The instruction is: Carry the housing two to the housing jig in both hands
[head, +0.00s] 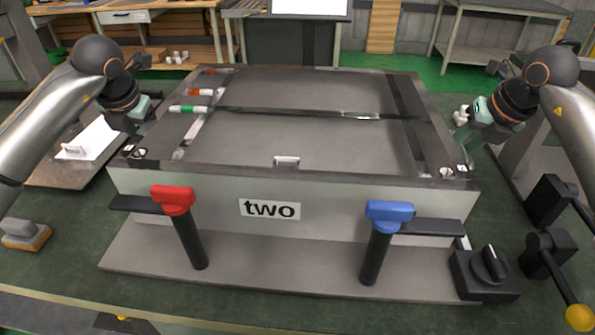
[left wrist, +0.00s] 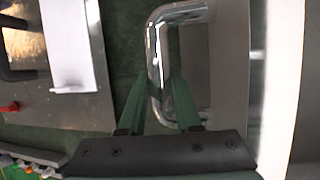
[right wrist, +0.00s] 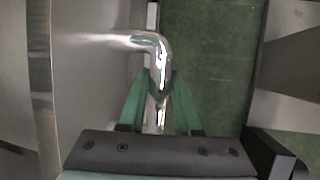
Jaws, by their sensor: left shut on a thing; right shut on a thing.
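The housing two (head: 340,215) is a wide, shallow grey box with a "two" label on its front wall. It appears level, over the base plate of the housing jig (head: 290,273); I cannot tell whether it touches the plate. My left gripper (head: 142,108) is at the housing's left side, shut on a chrome handle, which shows in the left wrist view (left wrist: 155,50). My right gripper (head: 463,138) is at the right side, shut on the other chrome handle, seen in the right wrist view (right wrist: 158,55). The housing hides most of the plate.
A red-handled clamp (head: 187,230) and a blue-handled clamp (head: 378,245) stand at the plate's front. A black knob box (head: 487,272) is at front right. A white sheet-like part (head: 93,140) lies on a board at left. A grey-and-tan block (head: 25,234) sits at front left.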

